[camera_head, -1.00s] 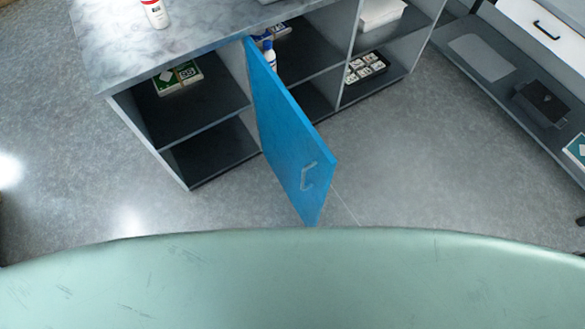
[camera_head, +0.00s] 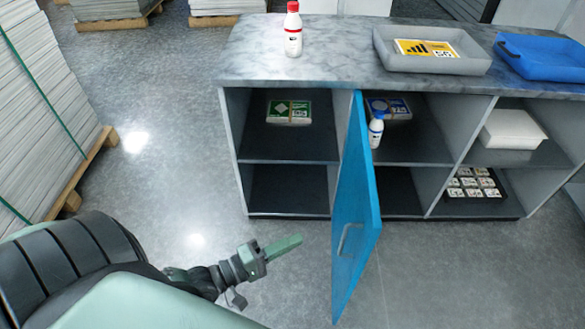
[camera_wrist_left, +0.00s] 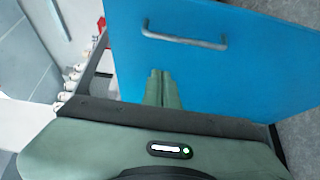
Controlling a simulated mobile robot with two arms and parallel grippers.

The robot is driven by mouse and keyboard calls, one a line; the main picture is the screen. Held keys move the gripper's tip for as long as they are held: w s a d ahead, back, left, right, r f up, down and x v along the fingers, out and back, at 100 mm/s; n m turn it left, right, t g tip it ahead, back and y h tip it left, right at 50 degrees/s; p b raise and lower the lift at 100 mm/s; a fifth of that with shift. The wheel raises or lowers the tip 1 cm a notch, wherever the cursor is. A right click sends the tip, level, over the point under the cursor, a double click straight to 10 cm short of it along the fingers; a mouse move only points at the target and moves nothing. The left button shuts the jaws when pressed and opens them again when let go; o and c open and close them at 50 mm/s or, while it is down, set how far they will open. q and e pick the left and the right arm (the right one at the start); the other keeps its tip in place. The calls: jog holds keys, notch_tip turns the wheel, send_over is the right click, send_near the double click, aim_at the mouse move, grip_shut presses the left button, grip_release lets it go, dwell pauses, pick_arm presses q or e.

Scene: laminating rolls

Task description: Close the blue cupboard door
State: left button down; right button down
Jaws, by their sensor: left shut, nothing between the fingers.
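The blue cupboard door (camera_head: 355,215) stands wide open, swung out toward me from the middle of the low grey cupboard (camera_head: 285,160). A metal bar handle (camera_head: 350,239) sits near its free edge. In the left wrist view the door (camera_wrist_left: 230,75) fills much of the picture, with the handle (camera_wrist_left: 185,37) above the fingers. My left gripper (camera_head: 290,243) is shut and empty, to the left of the door in the head view, pointing toward it. Its green fingers (camera_wrist_left: 163,88) lie together in front of the blue face; contact cannot be told. My right gripper is not in view.
A white bottle with a red cap (camera_head: 293,32), a grey tray (camera_head: 430,50) and a blue tray (camera_head: 540,58) stand on the cupboard top. Shelves hold boxes and a bottle (camera_head: 376,130). Stacked sheets on a pallet (camera_head: 50,110) stand left. Floor before the left compartments is clear.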

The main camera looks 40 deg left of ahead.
pick_arm(q)
jog(key=w+d+p, duration=0.1)
jog(key=w+d, duration=0.5)
jog(key=w, duration=0.1)
jog(key=shift+d, duration=0.3)
jog(key=shift+d, duration=0.1)
